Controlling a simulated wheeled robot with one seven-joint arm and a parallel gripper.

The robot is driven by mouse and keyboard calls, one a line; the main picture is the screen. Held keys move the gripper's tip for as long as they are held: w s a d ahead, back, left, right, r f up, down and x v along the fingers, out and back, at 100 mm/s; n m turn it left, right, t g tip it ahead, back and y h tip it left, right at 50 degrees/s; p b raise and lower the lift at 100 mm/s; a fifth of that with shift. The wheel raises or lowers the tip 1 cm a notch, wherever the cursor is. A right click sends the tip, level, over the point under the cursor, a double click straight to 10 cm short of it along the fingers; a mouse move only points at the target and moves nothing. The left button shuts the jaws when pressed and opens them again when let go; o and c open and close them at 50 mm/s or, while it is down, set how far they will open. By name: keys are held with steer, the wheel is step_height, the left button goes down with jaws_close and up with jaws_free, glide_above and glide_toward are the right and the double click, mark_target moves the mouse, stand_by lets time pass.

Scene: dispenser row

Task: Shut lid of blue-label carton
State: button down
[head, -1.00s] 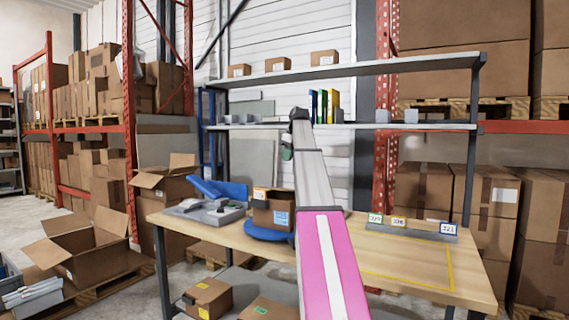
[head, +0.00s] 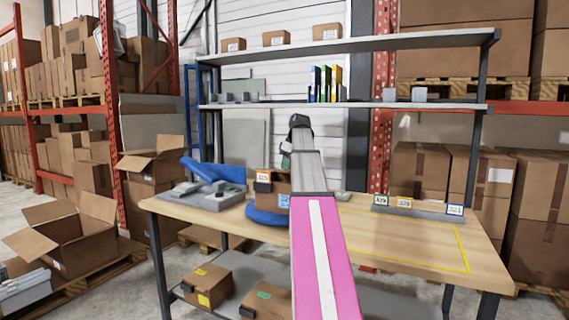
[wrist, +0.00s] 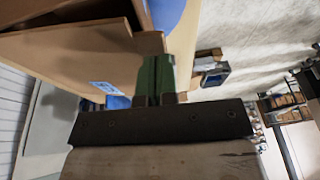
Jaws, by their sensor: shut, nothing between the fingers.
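A brown carton (head: 273,189) with a blue label (head: 284,201) and an orange-edged label stands on a round blue turntable (head: 262,216) at the bench's left half. My arm hides its right side, and its lid position is unclear in the head view. In the wrist view, a tan carton panel (wrist: 75,58) with a blue label (wrist: 103,88) fills the upper left, beside a dark gap at the corner. My gripper (wrist: 155,75), with green fingers, is shut and empty beside this panel; contact is unclear. In the head view my gripper (head: 286,158) is partly hidden behind my arm.
A grey device with a blue arm (head: 213,185) sits left of the turntable. A label rack (head: 417,206) stands to the right, near a yellow outlined area. The wooden bench (head: 400,245) is mostly clear there. Shelves (head: 350,43) rise behind; cartons (head: 207,285) sit below.

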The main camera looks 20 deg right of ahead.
steer(key=shift+s+a+f, duration=0.2)
steer(key=shift+f, duration=0.35)
steer(key=shift+s+a+f+t+h, duration=0.15)
steer(key=shift+f+t+h, duration=0.35)
steer(key=shift+f, duration=0.6)
steer(key=shift+s+a+f+t+h, duration=0.15)
steer(key=shift+f+t+h, duration=0.3)
steer(key=shift+f, duration=0.6)
steer(key=shift+w+r, duration=0.1)
